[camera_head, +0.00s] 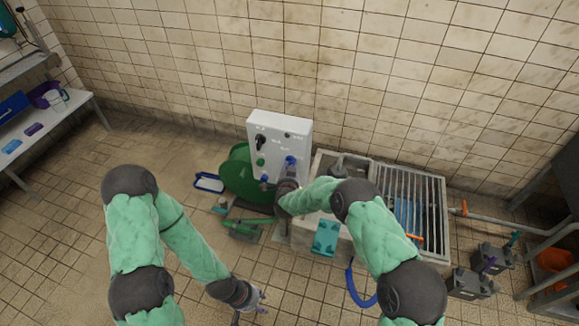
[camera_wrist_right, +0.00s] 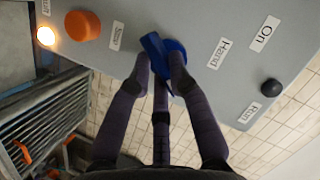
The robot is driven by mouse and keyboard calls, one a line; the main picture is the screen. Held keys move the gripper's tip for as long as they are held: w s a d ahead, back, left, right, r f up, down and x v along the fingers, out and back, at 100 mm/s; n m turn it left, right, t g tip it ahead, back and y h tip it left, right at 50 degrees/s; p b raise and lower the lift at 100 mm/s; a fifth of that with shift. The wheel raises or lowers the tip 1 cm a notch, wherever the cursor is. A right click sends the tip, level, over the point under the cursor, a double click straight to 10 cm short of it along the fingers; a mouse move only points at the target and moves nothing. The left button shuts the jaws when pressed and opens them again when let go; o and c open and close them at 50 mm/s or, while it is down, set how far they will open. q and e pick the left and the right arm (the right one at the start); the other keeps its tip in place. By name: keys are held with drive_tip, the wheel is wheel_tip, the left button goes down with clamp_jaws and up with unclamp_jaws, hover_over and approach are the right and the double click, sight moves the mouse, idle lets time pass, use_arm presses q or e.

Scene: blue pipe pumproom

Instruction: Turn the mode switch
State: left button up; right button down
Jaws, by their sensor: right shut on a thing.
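The mode switch appears to be the blue knob (camera_wrist_right: 163,50) on the grey panel (camera_wrist_right: 205,70), beside a "Hand" label in the right wrist view. In the head view the same panel (camera_head: 300,128) is a white box, and a blue knob (camera_head: 291,160) shows on its face. My right gripper (camera_wrist_right: 163,75) is shut on the blue knob, with its dark fingers around it. They hide part of the knob, so its exact setting is unclear. My left gripper (camera_head: 252,304) hangs low over the floor, away from the panel, with its fingers spread and empty.
An orange button (camera_wrist_right: 82,25), a lit lamp (camera_wrist_right: 46,35) and a black knob (camera_wrist_right: 271,88) sit near the blue knob. A green reel (camera_head: 238,172) stands left of the panel. A metal grating (camera_head: 432,200) lies to the right. Tiled floor is free at the left.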

drive_tip(key=shift+a+r+n+g+h+p, duration=0.15)
drive_tip(key=shift+n+g+h+p, duration=0.25)
drive_tip(key=shift+n+h+p, duration=0.6)
drive_tip(key=shift+a+r+n+g+h+p, duration=0.1)
drive_tip(key=shift+n+g+h+p, duration=0.4)
drive_tip(key=shift+n+p, duration=0.9)
drive_tip(key=shift+n, duration=0.4)
drive_tip(key=c, duration=1.1)
unclamp_jaws()
drive_tip(key=shift+c, duration=0.2)
drive_tip(key=v, duration=1.2)
